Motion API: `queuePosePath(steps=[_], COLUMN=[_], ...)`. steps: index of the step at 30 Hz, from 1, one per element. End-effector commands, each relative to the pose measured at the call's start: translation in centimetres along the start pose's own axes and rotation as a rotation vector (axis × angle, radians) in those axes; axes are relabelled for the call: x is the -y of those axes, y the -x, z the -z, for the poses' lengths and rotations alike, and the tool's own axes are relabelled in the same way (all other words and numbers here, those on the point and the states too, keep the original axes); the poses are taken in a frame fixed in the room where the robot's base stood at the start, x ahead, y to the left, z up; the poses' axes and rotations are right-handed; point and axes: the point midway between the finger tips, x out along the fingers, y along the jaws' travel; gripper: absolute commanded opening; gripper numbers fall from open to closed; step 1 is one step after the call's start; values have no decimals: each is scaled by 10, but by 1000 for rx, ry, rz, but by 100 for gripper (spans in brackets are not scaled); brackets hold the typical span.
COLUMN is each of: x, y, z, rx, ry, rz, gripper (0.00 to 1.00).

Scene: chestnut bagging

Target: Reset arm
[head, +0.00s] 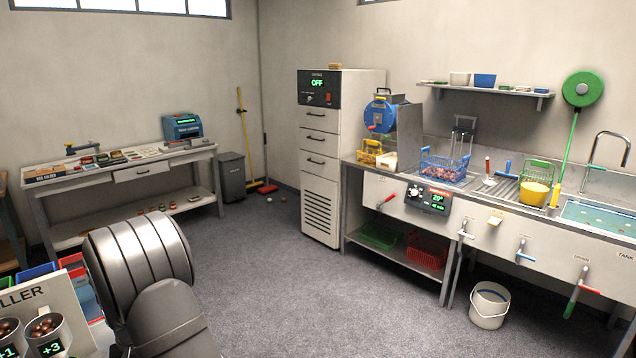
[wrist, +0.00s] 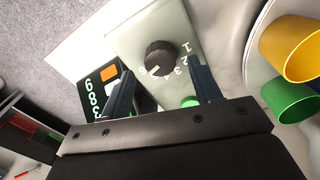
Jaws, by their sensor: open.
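My gripper (wrist: 160,95) shows in the wrist view with its two dark fingers apart and nothing between them. Beyond the fingers is a pale panel (wrist: 133,37) with a black knob (wrist: 160,58), printed numbers and a green button (wrist: 190,101). I cannot tell whether the fingers touch the panel. In the head view only my grey arm links show at the lower left; the gripper is out of that view.
A yellow cup (wrist: 290,48) and a green cup (wrist: 291,102) are close on the right in the wrist view. In the head view, a sink counter (head: 500,222) stands right, a tall cabinet (head: 320,165) at the back, and a white bucket (head: 489,307) on the floor. The middle floor is clear.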

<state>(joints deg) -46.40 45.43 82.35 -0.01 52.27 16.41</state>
Motion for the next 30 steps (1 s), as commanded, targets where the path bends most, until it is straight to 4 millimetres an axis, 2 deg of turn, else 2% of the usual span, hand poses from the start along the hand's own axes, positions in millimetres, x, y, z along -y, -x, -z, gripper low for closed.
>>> queuePosePath(steps=[3,7,20,26,30], x=[0,0,0,0,0], y=[-17,-26,-29,-14,10], z=[0,0,0,1,1], rx=[2,0,-1,-4,-5], ry=[0,0,2,0,0], rz=[-1,0,0,1,1], gripper=[57,57,57,57,57])
